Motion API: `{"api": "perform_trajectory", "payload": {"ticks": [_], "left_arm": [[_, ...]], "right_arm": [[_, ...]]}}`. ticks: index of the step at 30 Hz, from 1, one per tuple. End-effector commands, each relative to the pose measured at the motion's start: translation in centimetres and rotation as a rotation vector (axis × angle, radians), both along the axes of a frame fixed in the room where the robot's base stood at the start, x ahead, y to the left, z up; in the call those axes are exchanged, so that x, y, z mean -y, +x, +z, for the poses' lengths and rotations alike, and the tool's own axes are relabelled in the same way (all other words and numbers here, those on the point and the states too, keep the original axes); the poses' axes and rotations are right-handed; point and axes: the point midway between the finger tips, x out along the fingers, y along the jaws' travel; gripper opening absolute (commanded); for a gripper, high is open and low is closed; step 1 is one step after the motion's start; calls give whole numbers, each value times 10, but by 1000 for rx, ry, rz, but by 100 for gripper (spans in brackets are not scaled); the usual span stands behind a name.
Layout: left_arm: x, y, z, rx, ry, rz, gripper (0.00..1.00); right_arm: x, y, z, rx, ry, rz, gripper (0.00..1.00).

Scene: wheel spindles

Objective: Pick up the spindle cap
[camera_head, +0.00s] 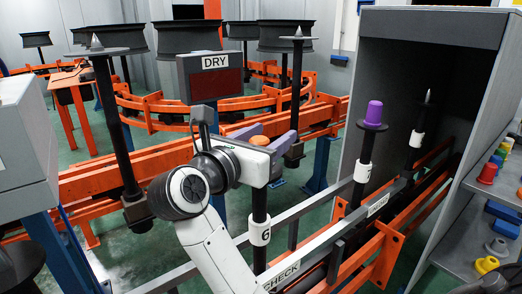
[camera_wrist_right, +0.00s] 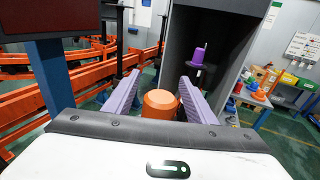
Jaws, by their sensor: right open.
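My right gripper (camera_head: 268,132) is at the middle of the head view, its two purple fingers spread apart. An orange cap (camera_head: 259,140) shows between the fingers, above a black spindle with a white collar (camera_head: 260,232). In the right wrist view, the orange cap (camera_wrist_right: 160,103) sits between the fingers of the right gripper (camera_wrist_right: 159,78). A gap shows on the left; on the right the finger is very close to it, and contact is unclear. A purple cap (camera_head: 374,113) sits on another spindle to the right, also in the wrist view (camera_wrist_right: 198,56). My left gripper is out of view.
A grey booth (camera_head: 434,28) stands at the right, with a bare pointed spindle (camera_head: 416,135) inside. A shelf (camera_head: 468,200) with several coloured caps is at the far right.

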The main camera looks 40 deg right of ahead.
Motion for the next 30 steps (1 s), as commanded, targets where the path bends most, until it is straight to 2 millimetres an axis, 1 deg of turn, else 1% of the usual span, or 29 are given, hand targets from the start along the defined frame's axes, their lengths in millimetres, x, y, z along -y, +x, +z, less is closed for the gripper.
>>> {"api": "perform_trajectory", "payload": {"ticks": [4,8,9,12,18,21,23,26,30], "left_arm": [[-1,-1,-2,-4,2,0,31],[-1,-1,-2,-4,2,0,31],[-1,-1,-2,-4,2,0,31],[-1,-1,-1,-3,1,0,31],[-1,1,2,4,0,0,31],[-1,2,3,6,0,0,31],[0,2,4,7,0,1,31],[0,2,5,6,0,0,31],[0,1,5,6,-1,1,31]], "right_arm": [[0,0,0,0,0,0,51],[0,0,0,0,0,0,29],[0,0,0,-1,0,0,22],[0,0,0,-1,0,-1,8],[0,0,0,0,-1,-1,7],[0,0,6,2,0,0,7],[0,0,13,5,0,0,7],[-1,0,32,7,2,1,7],[-1,0,62,8,2,1,7]]}}
